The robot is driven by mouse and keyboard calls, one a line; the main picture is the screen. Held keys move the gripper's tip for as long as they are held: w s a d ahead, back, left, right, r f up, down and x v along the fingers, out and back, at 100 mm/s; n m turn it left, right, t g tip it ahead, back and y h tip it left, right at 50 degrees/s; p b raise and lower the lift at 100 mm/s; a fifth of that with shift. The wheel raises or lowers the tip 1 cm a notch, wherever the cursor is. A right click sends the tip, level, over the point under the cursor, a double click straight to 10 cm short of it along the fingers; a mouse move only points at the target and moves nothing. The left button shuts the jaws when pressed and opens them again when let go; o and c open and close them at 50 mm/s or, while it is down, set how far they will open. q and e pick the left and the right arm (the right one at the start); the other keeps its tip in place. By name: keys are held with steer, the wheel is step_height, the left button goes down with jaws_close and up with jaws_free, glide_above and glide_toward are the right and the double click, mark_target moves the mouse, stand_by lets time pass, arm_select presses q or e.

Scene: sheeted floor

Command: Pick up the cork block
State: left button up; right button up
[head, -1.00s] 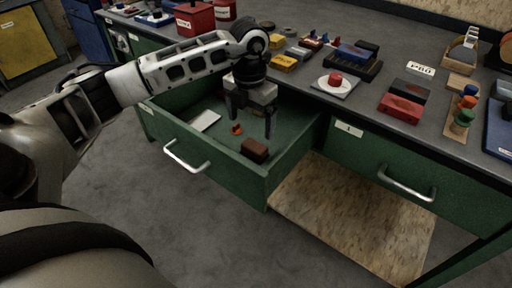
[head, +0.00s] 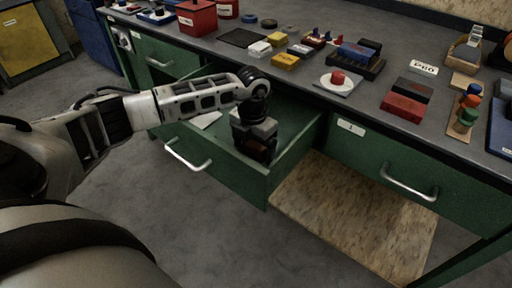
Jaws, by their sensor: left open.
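The cork block is a small brown block (head: 258,151) in the open green drawer (head: 293,153). It lies near the drawer's front right corner and is now mostly hidden by my gripper. My left gripper (head: 256,154) points down into the drawer, over and around the block. Its jaws are open, and I cannot tell whether the fingers touch the block. My right gripper is not in view.
A white flat piece (head: 206,119) lies in the drawer, left of my gripper. The drawer's front has a metal handle (head: 187,158). The grey worktop (head: 300,85) behind holds several blocks, a yellow block (head: 285,61) and a red block (head: 402,107).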

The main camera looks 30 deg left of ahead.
mark_target(253, 146)
arm_select(q)
steer(key=c, duration=1.1)
steer(key=shift+r, duration=0.1)
step_height(253, 146, up, 10)
steer(key=shift+f, duration=0.1)
steer(key=shift+o, duration=0.9)
steer(key=shift+c, duration=0.2)
